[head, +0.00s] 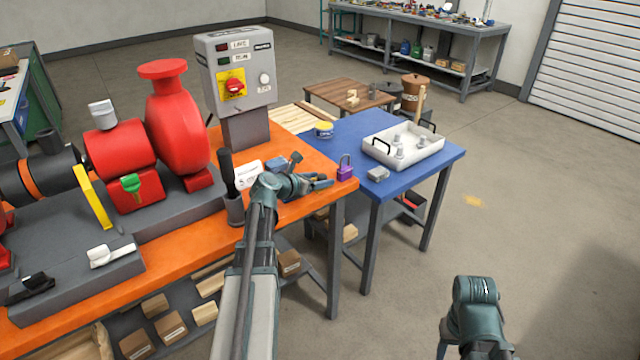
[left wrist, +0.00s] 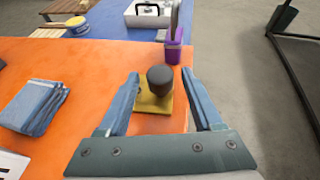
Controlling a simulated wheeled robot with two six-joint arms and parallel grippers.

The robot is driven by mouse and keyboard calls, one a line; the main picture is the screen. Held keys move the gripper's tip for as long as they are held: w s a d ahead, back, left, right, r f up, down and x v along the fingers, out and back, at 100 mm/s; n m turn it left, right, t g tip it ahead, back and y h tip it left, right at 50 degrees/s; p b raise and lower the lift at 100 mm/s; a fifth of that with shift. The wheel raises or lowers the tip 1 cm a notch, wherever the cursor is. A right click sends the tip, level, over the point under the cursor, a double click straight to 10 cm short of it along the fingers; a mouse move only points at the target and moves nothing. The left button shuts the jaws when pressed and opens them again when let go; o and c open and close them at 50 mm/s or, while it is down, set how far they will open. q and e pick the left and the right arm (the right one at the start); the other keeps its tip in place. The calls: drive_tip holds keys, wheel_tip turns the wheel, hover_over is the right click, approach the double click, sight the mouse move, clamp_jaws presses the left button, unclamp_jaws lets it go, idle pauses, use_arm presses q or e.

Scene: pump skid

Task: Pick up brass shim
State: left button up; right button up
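The brass shim (left wrist: 152,104), a small gold-coloured plate with a dark round knob on it, lies on the orange bench top in the left wrist view. My left gripper (left wrist: 162,82) is open, with one finger on each side of the shim and knob. I see gaps between the fingers and the knob. In the head view my left gripper (head: 322,182) is low over the bench's right end, and I cannot make out the shim there.
A purple padlock (head: 345,171) stands just beyond the left gripper. A folded blue cloth (left wrist: 33,105) lies left of it. The blue table (head: 345,135) adjoins, holding a white tray (head: 427,158). The red pump (head: 175,125) and grey control box (head: 238,70) stand left.

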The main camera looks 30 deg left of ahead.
use_arm(q)
clamp_jaws()
drive_tip(key=shift+r, duration=0.2)
use_arm(e)
drive_tip(key=shift+r, duration=0.2)
